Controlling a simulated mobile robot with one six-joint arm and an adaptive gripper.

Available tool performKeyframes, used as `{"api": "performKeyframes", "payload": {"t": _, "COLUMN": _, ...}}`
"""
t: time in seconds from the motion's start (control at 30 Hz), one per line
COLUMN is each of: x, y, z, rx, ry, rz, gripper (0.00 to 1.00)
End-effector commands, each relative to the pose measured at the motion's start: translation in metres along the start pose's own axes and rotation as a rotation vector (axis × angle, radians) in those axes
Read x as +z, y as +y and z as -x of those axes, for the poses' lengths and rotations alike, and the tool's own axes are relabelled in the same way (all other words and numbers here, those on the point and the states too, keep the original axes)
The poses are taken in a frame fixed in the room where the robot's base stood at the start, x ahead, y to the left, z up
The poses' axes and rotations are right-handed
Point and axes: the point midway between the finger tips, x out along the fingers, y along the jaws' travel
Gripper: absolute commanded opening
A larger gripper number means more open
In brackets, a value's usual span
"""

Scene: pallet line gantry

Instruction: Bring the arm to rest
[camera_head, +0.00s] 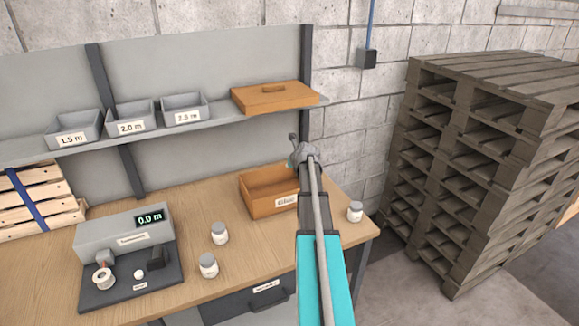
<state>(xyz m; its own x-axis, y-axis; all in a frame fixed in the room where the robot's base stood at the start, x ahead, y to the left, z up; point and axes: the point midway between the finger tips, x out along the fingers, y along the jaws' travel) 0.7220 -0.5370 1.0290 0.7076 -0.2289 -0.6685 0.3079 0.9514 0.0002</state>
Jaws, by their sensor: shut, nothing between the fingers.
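My arm reaches up from the lower middle of the head view, over the right part of the workbench (180,196). My gripper (293,138) is at the arm's far end, small in the picture and shut with nothing in it. It appears in front of the grey back panel, above the open wooden box (259,204) in the picture. It looks clear of the box and the shelf. My arm hides the right side of the box.
A shelf (220,116) holds three grey labelled bins and a wooden lid (273,97). A measuring device (124,236) reading 0.0 m and white jars (219,233) stand on the bench. Stacked pallets (480,150) fill the right. Bundled wood (38,197) lies left.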

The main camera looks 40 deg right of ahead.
Motion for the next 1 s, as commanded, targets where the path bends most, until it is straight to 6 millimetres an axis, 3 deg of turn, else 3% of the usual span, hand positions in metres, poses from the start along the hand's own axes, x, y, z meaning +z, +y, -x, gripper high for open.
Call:
{"api": "performKeyframes", "payload": {"t": 0.77, "x": 0.003, "y": 0.0, "z": 0.002, "rx": 0.0, "ry": 0.0, "rz": 0.001, "gripper": 0.0}}
{"api": "performKeyframes", "payload": {"t": 1.0, "x": -0.002, "y": 0.022, "z": 0.003, "rx": 0.021, "ry": 0.021, "rz": 0.09, "gripper": 0.0}}
